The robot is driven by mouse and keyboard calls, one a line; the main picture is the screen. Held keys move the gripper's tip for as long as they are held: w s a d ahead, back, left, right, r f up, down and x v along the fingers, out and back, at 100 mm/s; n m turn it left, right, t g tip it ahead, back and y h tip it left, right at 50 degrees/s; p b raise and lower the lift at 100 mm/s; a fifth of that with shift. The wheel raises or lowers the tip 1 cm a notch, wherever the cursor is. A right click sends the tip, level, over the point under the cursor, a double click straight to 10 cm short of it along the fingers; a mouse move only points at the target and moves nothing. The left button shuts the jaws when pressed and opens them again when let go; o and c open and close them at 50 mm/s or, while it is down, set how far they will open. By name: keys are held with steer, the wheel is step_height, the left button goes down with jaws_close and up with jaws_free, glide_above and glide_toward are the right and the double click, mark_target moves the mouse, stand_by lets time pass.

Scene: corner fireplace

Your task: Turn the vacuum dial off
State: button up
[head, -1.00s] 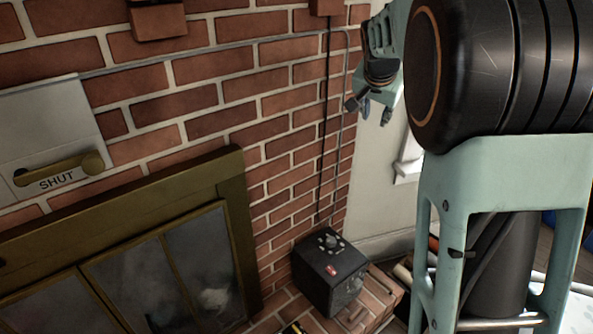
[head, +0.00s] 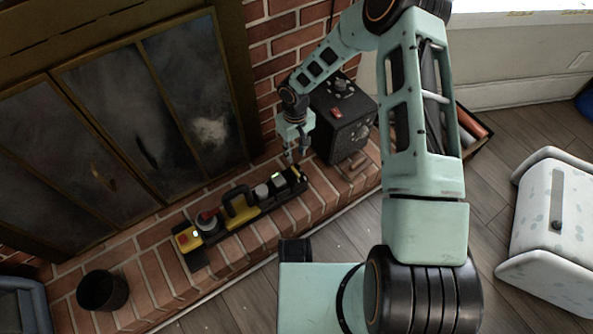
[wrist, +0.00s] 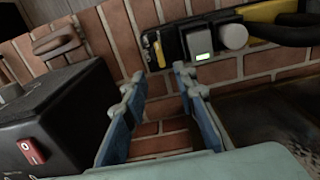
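A yellow-and-black device (head: 238,212) with a handle lies on the brick hearth. It has a grey knob with red on it (head: 207,220), a pale round knob (head: 262,191) and a lit green display (head: 278,178). In the wrist view the pale knob (wrist: 233,36) and display (wrist: 203,56) show near the top. A black box (head: 352,138) beside it has a dial on top (head: 341,86) and a red switch (wrist: 30,150). I cannot read which dial is the vacuum's. My gripper (head: 297,157) is open and empty, between the box and the device's right end.
A brick wall and a glass-doored fireplace (head: 150,105) stand behind the hearth. A dark bucket (head: 102,291) sits at the hearth's left. A white speckled container (head: 550,232) stands on the floor at right. Wooden floor between it and the hearth is mostly clear.

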mark_target(296, 170)
step_height(296, 170, down, 10)
steer(key=b, duration=0.2)
steer(key=shift+f+b, duration=0.25)
steer(key=shift+b, duration=0.1)
jaws_close()
